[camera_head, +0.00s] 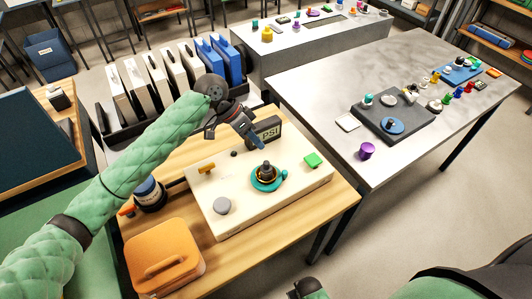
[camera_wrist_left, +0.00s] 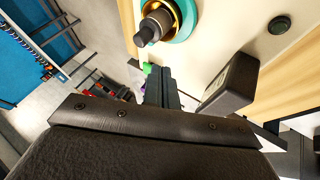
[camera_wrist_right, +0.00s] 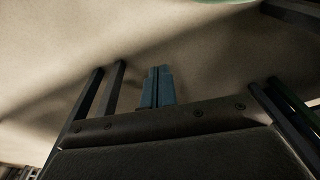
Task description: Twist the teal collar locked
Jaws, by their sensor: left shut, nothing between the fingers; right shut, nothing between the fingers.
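The teal collar (camera_head: 258,185) sits around a dark and brass fitting (camera_head: 267,170) on the cream panel (camera_head: 240,218). Its small side lug points right in the head view. In the left wrist view the collar (camera_wrist_left: 187,27) and the fitting (camera_wrist_left: 157,22) show at the top. My left gripper (camera_head: 259,146) is shut and empty, above the panel just behind the fitting and apart from the collar. Its blue fingers (camera_wrist_left: 160,72) show closed together. My right gripper (camera_wrist_right: 158,72) is shut and empty over plain floor, away from the panel.
A dark PSI box (camera_head: 264,131) stands at the panel's back edge, close to my left gripper. An orange case (camera_head: 165,258) is at front left. A grey table (camera_head: 345,85) stands right.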

